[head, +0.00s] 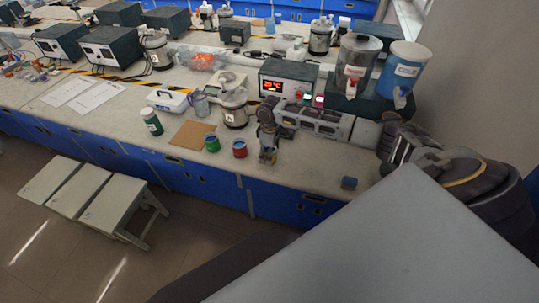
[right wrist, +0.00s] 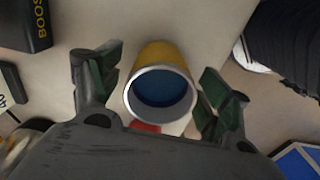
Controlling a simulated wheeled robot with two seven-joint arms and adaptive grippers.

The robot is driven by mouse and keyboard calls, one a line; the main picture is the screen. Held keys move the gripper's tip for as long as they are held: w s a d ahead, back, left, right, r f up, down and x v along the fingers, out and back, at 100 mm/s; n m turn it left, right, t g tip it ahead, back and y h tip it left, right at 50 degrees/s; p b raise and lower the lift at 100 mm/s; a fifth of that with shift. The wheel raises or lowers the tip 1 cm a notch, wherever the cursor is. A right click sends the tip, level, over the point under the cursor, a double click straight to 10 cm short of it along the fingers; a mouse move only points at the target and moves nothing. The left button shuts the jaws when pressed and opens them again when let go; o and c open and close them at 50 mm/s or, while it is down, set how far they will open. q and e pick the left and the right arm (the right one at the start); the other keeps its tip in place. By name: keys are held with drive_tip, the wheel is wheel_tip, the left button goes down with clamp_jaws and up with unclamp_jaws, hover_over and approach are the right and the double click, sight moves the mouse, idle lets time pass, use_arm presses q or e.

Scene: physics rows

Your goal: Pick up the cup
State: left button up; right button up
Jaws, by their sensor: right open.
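In the right wrist view, a cup (right wrist: 165,55) with a yellow outside, a pale rim and a blue inside lies between my right gripper's (right wrist: 160,88) two spread fingers. The rim faces the camera, and gaps show between the cup and the fingers. In the head view, my right gripper (head: 268,152) is low over the near edge of the bench and hides most of whatever stands there. A red cup (head: 239,149) and a green cup (head: 212,144) stand just left of it. My left gripper is not in view.
A brown board (head: 190,134), a dark green bottle (head: 151,122) and a metal pot (head: 234,108) stand left and behind. A box with a red display (head: 287,80) stands behind my right arm.

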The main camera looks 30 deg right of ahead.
drive_tip(key=shift+f, duration=0.4)
drive_tip(key=c, duration=1.2)
